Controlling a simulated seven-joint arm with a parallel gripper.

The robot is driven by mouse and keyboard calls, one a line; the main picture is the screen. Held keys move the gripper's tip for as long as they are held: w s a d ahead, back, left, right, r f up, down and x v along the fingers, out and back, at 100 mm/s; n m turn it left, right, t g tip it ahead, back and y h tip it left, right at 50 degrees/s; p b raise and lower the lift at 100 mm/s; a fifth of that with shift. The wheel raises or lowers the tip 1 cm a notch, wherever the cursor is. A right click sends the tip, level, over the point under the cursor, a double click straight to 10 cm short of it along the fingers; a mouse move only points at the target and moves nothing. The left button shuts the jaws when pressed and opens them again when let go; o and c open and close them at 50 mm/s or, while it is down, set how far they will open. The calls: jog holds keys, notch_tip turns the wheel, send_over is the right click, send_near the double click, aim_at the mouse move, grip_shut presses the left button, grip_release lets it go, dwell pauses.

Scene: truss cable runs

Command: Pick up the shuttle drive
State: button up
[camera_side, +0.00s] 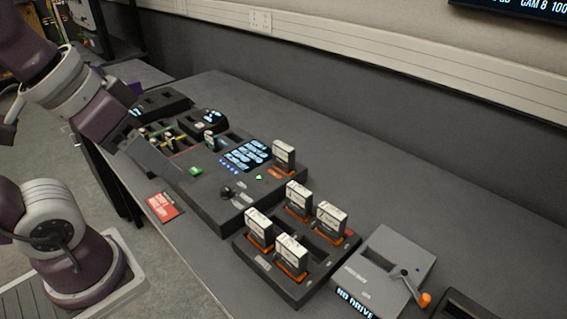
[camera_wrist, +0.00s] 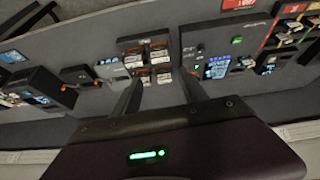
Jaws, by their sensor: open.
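White drives with orange bases stand upright in a black tray (camera_side: 278,272); one is the front drive (camera_side: 291,255), another the right drive (camera_side: 331,220). One more drive (camera_side: 284,155) stands upright in the back corner of the black console (camera_side: 215,205). I cannot tell which is the shuttle drive. My gripper (camera_side: 172,172) is above the console's left part in the side view, apart from the drives. In the wrist view my gripper (camera_wrist: 158,80) has two spread fingers with nothing between them, and the tray's drives (camera_wrist: 146,60) show beyond and between the fingers.
A red card (camera_side: 164,206) lies at the table's front edge. Black units (camera_side: 160,104) stand at the far left. The table behind the tray is clear.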

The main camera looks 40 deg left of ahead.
jog(key=w+r+n+g+h, duration=0.2)
jog(key=w+r+n, duration=0.15)
jog(key=w, duration=0.55)
jog(key=n+g+y, duration=0.2)
jog(key=n+g, duration=0.1)
jog(key=n, duration=1)
send_over(284, 156)
notch_tip(284, 156, down, 18)
jog(key=shift+n, duration=0.45)
jog(key=f, duration=0.3)
jog(key=w+a+f, duration=0.1)
jog(key=f, duration=0.7)
jog(key=shift+w+a, duration=0.2)
jog(key=shift+a, duration=0.1)
jog(key=shift+f, duration=0.3)
grip_shut()
